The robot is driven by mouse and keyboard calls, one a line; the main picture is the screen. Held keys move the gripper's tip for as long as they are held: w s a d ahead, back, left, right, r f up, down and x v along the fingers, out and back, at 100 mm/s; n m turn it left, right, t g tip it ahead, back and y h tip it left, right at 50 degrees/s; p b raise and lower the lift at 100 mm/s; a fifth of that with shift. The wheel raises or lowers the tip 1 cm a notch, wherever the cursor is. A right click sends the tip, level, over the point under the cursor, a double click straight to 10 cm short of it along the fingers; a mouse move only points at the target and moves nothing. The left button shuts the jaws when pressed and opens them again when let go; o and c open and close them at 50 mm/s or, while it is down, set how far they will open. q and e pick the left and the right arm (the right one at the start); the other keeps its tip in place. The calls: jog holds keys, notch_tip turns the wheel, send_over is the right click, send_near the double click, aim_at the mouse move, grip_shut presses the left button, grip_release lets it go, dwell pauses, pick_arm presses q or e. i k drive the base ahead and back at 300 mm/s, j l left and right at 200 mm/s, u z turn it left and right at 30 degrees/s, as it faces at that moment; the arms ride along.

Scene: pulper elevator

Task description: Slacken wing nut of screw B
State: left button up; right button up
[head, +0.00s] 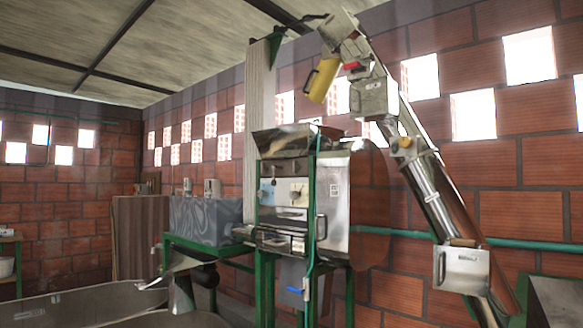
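The slanted metal elevator (432,190) rises from the lower right to a head near the ceiling, above the pulper (300,195). A metal box with a handle (462,268) sits at its lower end. Another metal box (375,97) is near its top. A yellow part with a dark handle (323,80) hangs at the upper end, beside a small red part (350,66). A small yellowish part (405,142) sits midway up the tube. I cannot make out screw B or its wing nut at this size. Neither of my grippers is in view.
The pulper stands on a green frame (265,285), with a grey-blue box (205,220) to its left. A green pipe (530,244) runs along the brick wall. A wide metal basin (75,305) fills the lower left. A dark grey trough (555,300) is at lower right.

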aim_at(296, 166)
jog(key=i+j, duration=0.15)
jog(key=i, duration=0.35)
jog(key=i+j, duration=0.15)
jog(key=i, duration=0.3)
jog(key=i+j+z, duration=0.1)
jog(key=i, duration=0.4)
